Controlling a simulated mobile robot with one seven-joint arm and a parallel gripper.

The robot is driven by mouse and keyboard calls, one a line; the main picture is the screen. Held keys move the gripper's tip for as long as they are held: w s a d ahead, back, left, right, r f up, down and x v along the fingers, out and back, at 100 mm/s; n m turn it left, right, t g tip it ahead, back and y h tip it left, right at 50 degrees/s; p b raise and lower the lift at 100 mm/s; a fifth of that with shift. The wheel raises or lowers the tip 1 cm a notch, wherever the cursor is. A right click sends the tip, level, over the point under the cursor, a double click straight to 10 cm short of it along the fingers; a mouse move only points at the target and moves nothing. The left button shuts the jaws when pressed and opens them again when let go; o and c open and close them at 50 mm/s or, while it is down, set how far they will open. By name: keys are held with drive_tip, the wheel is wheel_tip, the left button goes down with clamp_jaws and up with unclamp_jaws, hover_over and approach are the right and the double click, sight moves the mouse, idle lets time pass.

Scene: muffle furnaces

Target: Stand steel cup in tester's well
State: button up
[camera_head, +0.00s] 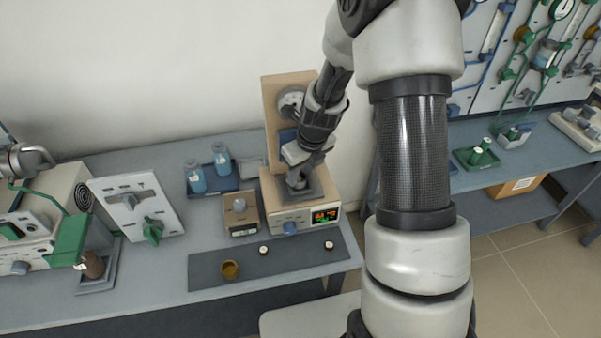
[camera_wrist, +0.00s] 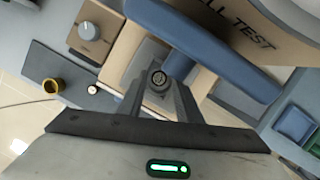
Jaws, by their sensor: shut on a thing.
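The tester (camera_head: 291,219) is a beige unit with a lit display, a blue knob and a tall back panel with a gauge. Its dark top plate (camera_head: 322,184) surrounds the well, which is hidden under my gripper. My gripper (camera_head: 297,178) reaches down over this plate. In the wrist view my gripper (camera_wrist: 158,88) is shut on the steel cup (camera_wrist: 158,78), a small grey round piece with a dark interior between the fingertips. In the head view the cup is mostly hidden by the fingers. I cannot tell whether its base is inside the well or just above it.
A brass cup (camera_head: 230,270) and two small white-topped pieces (camera_head: 263,250) lie on the dark mat (camera_head: 205,271) in front. A small knobbed box (camera_head: 240,214) stands left of the tester. Blue bottles (camera_head: 196,178) stand behind it in a tray. The tester's back panel rises close behind my gripper.

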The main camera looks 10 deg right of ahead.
drive_tip(key=shift+f, duration=0.5)
drive_tip(key=o, duration=1.2)
drive_tip(key=shift+d, duration=0.1)
drive_tip(key=shift+r, duration=0.1)
